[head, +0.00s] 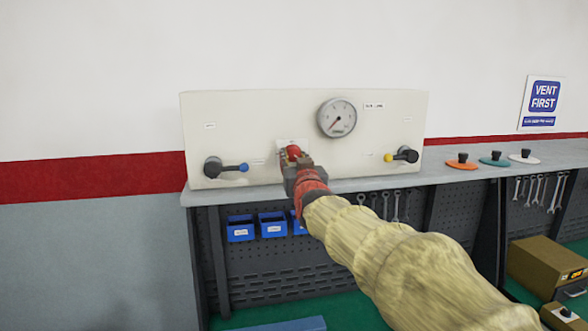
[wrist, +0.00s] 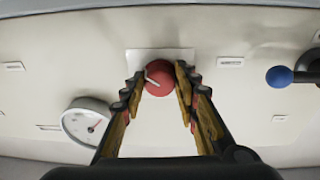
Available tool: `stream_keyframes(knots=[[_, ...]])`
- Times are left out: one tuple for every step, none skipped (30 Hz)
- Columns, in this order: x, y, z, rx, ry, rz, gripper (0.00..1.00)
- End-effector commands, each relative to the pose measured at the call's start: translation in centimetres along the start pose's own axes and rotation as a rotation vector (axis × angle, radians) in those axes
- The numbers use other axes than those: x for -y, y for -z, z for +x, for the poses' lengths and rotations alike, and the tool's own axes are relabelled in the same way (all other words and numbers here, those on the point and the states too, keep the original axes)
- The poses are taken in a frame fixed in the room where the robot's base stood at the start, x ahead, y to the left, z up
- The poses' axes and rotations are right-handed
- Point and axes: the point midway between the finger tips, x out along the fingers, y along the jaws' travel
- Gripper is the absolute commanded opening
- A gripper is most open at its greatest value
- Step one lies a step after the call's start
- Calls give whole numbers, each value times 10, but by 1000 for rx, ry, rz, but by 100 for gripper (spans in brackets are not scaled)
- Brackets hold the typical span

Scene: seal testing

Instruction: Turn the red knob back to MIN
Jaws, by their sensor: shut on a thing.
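The red knob (head: 293,151) sits low in the middle of the cream panel (head: 240,115), on a small white plate. My gripper (head: 298,163) reaches up to it from the front. In the wrist view, the red knob (wrist: 159,77) lies between the two fingertips of my gripper (wrist: 159,78), which is shut on it. A pale pointer line on the knob's face points to the upper left of the wrist view. The MIN marking cannot be read in either view. The round gauge (head: 337,117) is above and right of the knob, and its needle points to the lower left.
A blue-tipped lever (head: 228,167) is left on the panel and a yellow-tipped lever (head: 400,156) right. Orange (head: 461,162), teal (head: 495,159) and white (head: 526,156) discs with black knobs stand on the bench to the right. Blue bins (head: 240,229) and wrenches hang below.

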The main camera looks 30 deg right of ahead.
Motion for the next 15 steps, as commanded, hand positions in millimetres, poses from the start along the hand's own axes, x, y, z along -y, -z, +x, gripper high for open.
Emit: stream_keyframes(knots=[[0, -4, 0, -4, 3, -43, 5], [-1, -4, 0, -5, 5, -71, 5], [-1, -4, 0, -7, 8, -109, 5], [-1, -4, 0, -8, 10, -138, 5], [-1, -4, 0, -10, 12, -165, 5], [-1, -4, 0, -12, 14, -204, 5], [-2, -4, 0, -13, 16, -232, 5], [-2, -5, 0, -14, 18, -261, 5], [-2, -5, 0, -16, 21, -299, 5], [-2, -5, 0, -17, 23, -327, 5], [-2, -5, 0, -18, 25, -355, 5], [-3, -5, 0, -20, 28, -394, 5], [-3, -5, 0, -21, 30, -421, 5], [-3, -4, 0, -23, 32, -451, 5], [-3, -4, 0, -24, 35, -489, 5]])
